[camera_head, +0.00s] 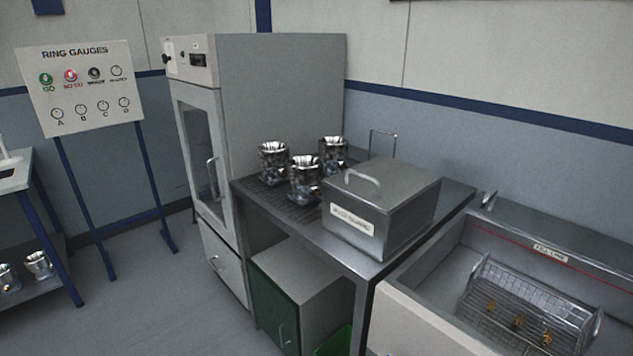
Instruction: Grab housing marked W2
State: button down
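Three shiny metal housings stand upright on the slatted left part of a steel table. One is at the back left (273,162), one at the front (305,180), and one at the back right (334,152), partly behind the front one and close to a steel box. Two more housings sit on a low shelf at the far left, one at the picture's edge (8,278) and one beside it (38,265). No W2 marking is readable on any of them. My gripper is not in view.
The lidded steel box (405,212) with a label and handle stands right of the table housings. A tall cabinet (285,110) is behind them at left. A sink-like tank (440,277) with a wire basket (485,290) is at right. The floor (165,300) at left is clear.

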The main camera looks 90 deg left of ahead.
aim_at(305, 173)
jog(key=u, duration=4.1)
jog(key=i, duration=3.2)
jog(key=z, duration=2.75)
